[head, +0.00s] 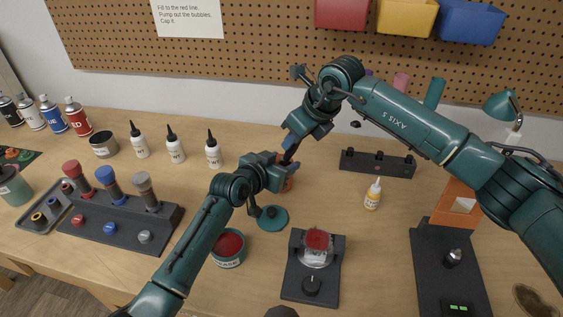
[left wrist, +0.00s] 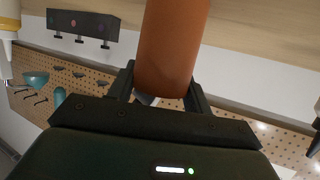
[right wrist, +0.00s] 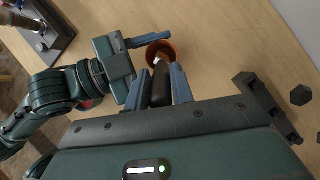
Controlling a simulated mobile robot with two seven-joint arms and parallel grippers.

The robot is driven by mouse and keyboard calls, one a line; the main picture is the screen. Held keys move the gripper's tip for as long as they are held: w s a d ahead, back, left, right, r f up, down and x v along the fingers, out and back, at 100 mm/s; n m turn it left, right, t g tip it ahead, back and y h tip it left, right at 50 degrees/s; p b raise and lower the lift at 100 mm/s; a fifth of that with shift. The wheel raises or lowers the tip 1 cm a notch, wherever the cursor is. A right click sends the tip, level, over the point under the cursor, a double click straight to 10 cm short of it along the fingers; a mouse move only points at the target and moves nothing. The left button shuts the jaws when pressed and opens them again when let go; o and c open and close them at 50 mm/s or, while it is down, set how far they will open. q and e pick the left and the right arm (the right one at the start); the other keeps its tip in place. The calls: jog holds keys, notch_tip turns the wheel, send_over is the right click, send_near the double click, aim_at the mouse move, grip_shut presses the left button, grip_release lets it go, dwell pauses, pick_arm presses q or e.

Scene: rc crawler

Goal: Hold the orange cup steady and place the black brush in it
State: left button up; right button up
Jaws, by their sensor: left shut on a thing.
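The orange cup (head: 289,184) is above or on the wooden table, between the fingers of my left gripper (head: 281,172). My left gripper is shut on its side, as the left wrist view also shows the cup (left wrist: 170,45) between the fingers. The black brush (right wrist: 160,84) lies between the fingers of my right gripper (right wrist: 161,88), its far end pointing at the mouth of the cup (right wrist: 160,50). I cannot tell whether the right fingers press on the brush. In the head view the brush (head: 286,158) is mostly hidden by my grippers.
A teal round-based stand (head: 272,218) and a red-filled tin (head: 228,248) are close to my left arm. White bottles (head: 214,152) stand to the left. A black rack (head: 378,163) and a small yellow-labelled bottle (head: 373,195) are to the right.

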jog(key=o, duration=0.5)
jog(key=shift+c, duration=0.2)
jog(key=shift+r, duration=0.1)
jog(key=v, duration=0.8)
pick_arm(q)
jog(key=o, duration=1)
jog(key=shift+o, duration=0.2)
